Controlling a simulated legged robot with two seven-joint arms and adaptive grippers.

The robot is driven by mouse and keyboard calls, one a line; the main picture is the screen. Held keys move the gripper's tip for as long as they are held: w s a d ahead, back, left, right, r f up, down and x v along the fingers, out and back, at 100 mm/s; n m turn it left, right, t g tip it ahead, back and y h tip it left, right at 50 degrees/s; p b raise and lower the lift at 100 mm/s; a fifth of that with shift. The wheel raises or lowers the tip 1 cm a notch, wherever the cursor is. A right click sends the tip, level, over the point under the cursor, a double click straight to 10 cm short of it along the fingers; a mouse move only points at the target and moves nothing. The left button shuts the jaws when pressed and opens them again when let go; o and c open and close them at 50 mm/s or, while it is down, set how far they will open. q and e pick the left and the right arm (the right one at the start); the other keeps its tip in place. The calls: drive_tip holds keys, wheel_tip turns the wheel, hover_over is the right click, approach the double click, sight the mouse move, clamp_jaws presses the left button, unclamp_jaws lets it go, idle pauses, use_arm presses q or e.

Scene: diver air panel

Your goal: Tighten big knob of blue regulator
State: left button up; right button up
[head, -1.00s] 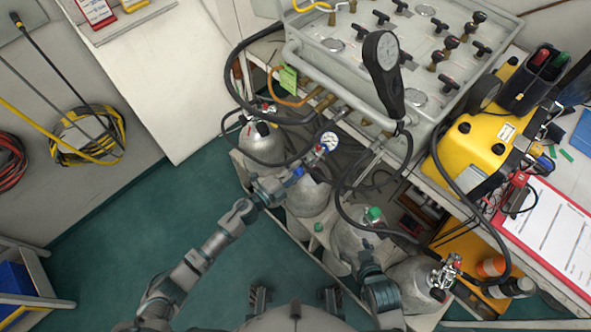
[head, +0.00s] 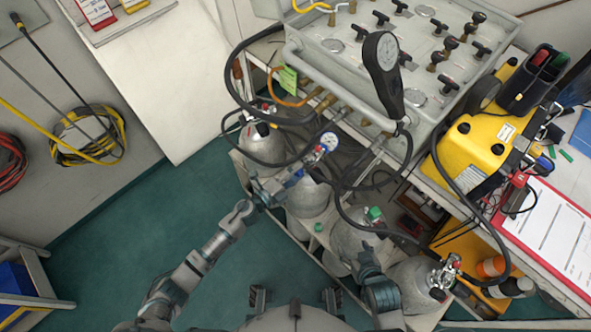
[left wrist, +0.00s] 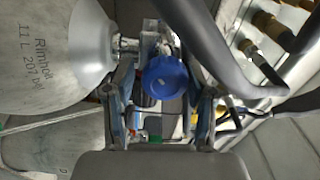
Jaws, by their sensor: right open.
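The blue regulator's big round knob (left wrist: 166,78) shows in the left wrist view, beside the neck of a grey cylinder (left wrist: 55,45). My left gripper (left wrist: 164,92) has its fingers apart, one on each side of the knob, with small gaps visible. In the head view my left gripper (head: 279,184) is at the regulator on the middle-left cylinder (head: 307,198), and largely hides the knob. A gauge with a blue rim (head: 328,142) stands just above it. My right gripper (head: 366,257) is open, low over a cylinder with a green knob (head: 374,213).
Black hoses (head: 345,205) loop close to the right of my left gripper. The grey air panel (head: 350,75) and the yellow case (head: 470,150) stand behind the cylinders. Another cylinder (head: 262,143) is at the left. The green floor (head: 150,225) at the left is clear.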

use_arm(q)
drive_tip(key=shift+o, duration=0.3)
drive_tip(key=shift+w, duration=0.1)
drive_tip(key=v, duration=1.2)
